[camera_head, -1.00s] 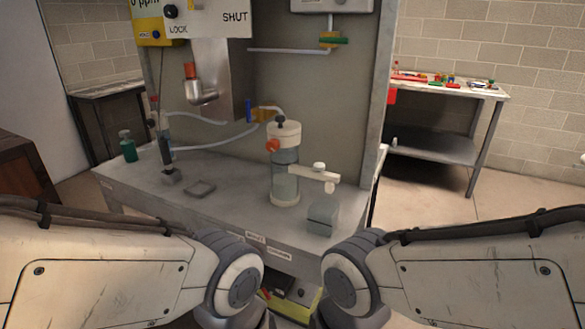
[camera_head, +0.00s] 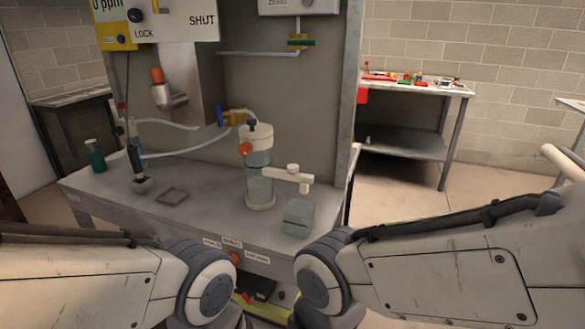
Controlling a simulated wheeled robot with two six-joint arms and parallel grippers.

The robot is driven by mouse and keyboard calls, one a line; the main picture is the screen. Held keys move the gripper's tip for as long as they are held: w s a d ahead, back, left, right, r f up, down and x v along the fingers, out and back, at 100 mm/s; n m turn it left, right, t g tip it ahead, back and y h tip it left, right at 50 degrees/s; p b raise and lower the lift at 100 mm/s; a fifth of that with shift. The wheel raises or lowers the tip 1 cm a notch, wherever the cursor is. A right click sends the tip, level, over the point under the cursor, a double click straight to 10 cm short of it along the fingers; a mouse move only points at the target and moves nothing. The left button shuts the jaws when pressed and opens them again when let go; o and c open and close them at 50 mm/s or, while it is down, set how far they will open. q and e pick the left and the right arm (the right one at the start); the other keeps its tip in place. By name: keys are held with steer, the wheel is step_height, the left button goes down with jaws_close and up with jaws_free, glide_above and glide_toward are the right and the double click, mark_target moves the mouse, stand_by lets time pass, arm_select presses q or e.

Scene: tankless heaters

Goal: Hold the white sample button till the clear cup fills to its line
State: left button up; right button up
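The white sample button (camera_head: 292,168) is a small round cap on a white arm reaching right from a clear cylinder (camera_head: 260,185) with a white top and orange knob. The clear cup (camera_head: 299,217) stands on the grey bench under the outer end of that arm. Its fill line and any water level are too small to make out. Nothing touches the button or cup. My two arms cross the bottom corners, but both grippers are out of view.
The grey bench (camera_head: 110,190) also holds a green bottle (camera_head: 95,155), a probe stand (camera_head: 138,170) and a flat square frame (camera_head: 172,196). Hoses run across its back. A panel (camera_head: 285,95) rises behind. A side table (camera_head: 425,90) with small coloured parts stands at back right.

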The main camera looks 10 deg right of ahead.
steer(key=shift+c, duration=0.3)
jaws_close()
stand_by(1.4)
